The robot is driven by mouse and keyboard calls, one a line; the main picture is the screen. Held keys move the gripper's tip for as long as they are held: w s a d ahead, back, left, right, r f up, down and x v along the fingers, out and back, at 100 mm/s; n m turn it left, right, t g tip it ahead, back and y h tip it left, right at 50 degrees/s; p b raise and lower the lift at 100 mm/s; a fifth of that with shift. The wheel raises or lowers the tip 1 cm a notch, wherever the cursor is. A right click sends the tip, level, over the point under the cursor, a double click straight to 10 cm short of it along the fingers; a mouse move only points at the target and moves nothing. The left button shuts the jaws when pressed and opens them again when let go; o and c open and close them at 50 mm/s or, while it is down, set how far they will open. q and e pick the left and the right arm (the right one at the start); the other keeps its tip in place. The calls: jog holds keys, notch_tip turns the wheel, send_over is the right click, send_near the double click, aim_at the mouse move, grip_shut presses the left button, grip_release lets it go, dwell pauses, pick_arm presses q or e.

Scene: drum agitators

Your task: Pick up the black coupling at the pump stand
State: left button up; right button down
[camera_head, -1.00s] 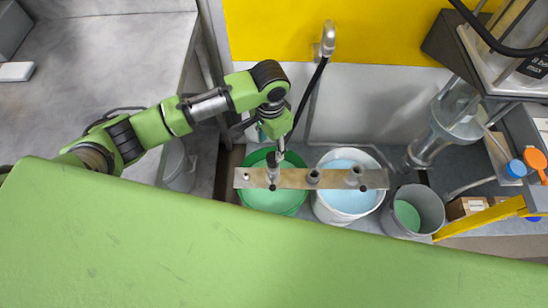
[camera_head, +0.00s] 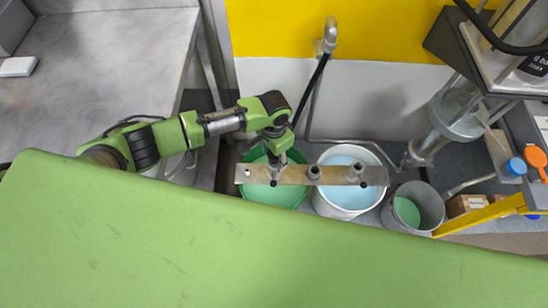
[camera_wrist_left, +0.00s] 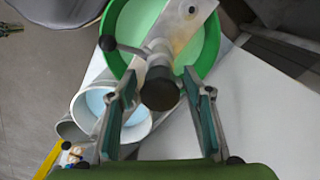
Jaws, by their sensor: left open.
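The black coupling (camera_wrist_left: 160,90) shows in the left wrist view as a dark round knob on a metal post with a side handle. It stands at the metal bar (camera_head: 334,176) over the green bucket. My left gripper (camera_wrist_left: 159,78) is open, with one finger on each side of the coupling. Gaps show between the fingers and the coupling. In the head view my left gripper (camera_head: 275,157) is over the left end of the bar and mostly hides the coupling. My right gripper is not in view.
The bar spans a green bucket (camera_head: 296,198) and a white bucket (camera_head: 338,208) of pale blue liquid. A grey bucket (camera_head: 430,208) stands to the right. A black hose (camera_head: 310,90) runs down from the wall close to my left wrist.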

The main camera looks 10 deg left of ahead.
pick_arm(q)
jog(key=shift+c, duration=0.5)
grip_shut()
jog(key=shift+r, duration=0.1)
jog(key=shift+r, duration=0.5)
notch_tip(320, 180, up, 2)
jog(key=shift+d+r, duration=0.1)
jog(key=shift+r, duration=0.1)
jog(key=s+d+r, duration=0.9)
jog(key=s, duration=0.1)
jog(key=shift+d+r+b, duration=0.25)
jog(key=shift+d+b, duration=0.05)
